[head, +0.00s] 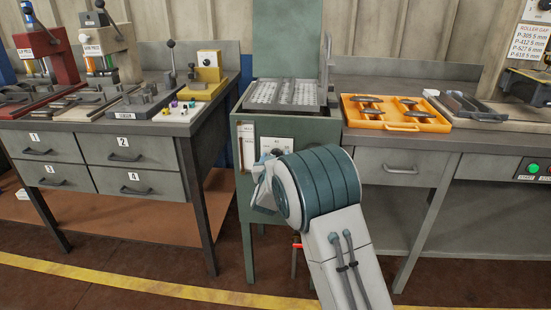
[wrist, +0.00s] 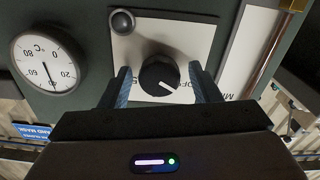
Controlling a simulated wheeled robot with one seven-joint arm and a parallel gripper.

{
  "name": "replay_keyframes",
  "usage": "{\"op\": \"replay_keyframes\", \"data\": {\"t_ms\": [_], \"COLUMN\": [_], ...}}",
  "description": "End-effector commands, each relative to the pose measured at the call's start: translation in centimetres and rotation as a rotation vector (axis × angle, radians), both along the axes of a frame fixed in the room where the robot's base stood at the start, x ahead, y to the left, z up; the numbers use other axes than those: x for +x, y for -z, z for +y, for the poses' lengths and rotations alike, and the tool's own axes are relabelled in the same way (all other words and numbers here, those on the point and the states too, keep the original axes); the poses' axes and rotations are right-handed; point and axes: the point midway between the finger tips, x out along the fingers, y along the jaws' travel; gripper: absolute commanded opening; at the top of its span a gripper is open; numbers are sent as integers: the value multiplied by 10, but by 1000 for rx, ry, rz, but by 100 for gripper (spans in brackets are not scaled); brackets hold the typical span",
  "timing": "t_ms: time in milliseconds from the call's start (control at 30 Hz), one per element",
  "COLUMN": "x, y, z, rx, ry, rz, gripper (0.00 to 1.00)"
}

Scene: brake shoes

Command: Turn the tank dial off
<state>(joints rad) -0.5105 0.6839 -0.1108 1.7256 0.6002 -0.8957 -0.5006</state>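The tank (head: 262,195) is a green cabinet in the middle of the head view, with a white panel on its front. In the wrist view the dial (wrist: 159,75) is a round black knob with a white pointer line, on the white panel (wrist: 200,32). The pointer points down and right, near upside-down, partly hidden "OFF" lettering. My gripper (wrist: 160,69) is open, one finger on each side of the dial, with visible gaps between them and the knob.
A temperature gauge (wrist: 47,64) and a small dark round fitting (wrist: 122,22) sit beside the dial. An orange tray (head: 396,126) with brake shoes lies on the right bench. A drawer bench (head: 100,165) stands left.

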Motion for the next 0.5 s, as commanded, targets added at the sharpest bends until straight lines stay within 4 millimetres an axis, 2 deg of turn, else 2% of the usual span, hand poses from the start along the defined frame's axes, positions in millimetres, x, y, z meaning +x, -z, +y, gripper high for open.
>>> {"op": "replay_keyframes", "data": {"t_ms": [333, 500], "x": [-2, -18], "y": [-1, -1], "z": [0, 1], "rx": [2, 2], "ry": [0, -1], "rz": [0, 1], "gripper": [59, 59]}}
